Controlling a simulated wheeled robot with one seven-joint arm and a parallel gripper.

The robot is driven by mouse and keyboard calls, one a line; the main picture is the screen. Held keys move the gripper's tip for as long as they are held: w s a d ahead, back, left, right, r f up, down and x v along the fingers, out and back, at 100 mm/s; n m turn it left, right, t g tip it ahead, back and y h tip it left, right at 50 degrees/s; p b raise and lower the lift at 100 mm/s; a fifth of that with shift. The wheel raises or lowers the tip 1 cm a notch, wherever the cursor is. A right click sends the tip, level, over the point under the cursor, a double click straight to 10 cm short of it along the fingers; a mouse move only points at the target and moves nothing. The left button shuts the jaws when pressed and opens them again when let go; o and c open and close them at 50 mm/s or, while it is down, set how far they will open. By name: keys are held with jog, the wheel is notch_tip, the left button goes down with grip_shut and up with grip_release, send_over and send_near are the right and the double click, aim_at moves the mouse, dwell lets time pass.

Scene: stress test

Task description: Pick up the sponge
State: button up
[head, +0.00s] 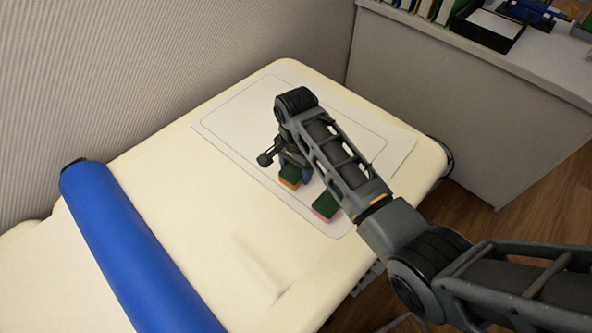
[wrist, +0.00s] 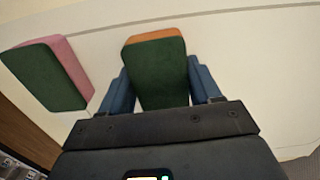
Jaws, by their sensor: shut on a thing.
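An orange sponge with a dark green scouring side (head: 289,176) is on the white mat, under my arm's end in the head view. In the wrist view the same orange and green sponge (wrist: 157,70) sits between my fingers. My gripper (wrist: 160,85) is shut on it, with one blue-grey finger on each side. A second sponge, pink with a dark green side (head: 326,206), lies nearer the table's front right edge. It also shows at the left of the wrist view (wrist: 50,75), apart from my fingers. I cannot tell whether the held sponge touches the mat.
The white mat (head: 225,122) with a thin outline lies on the cream padded table (head: 190,215). A blue roll (head: 130,245) lies along the table's left side. A grey counter (head: 455,90) with books and a black tray stands at the back right.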

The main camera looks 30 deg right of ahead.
jog(key=shift+c, duration=0.6)
jog(key=shift+r, duration=0.5)
jog(key=r, duration=0.2)
jog(key=d+r, duration=0.1)
jog(key=shift+s+r, duration=0.3)
jog(key=s+d+r, duration=0.6)
jog(key=d, duration=0.2)
jog(key=shift+d+r, duration=0.2)
jog(key=shift+d, duration=0.1)
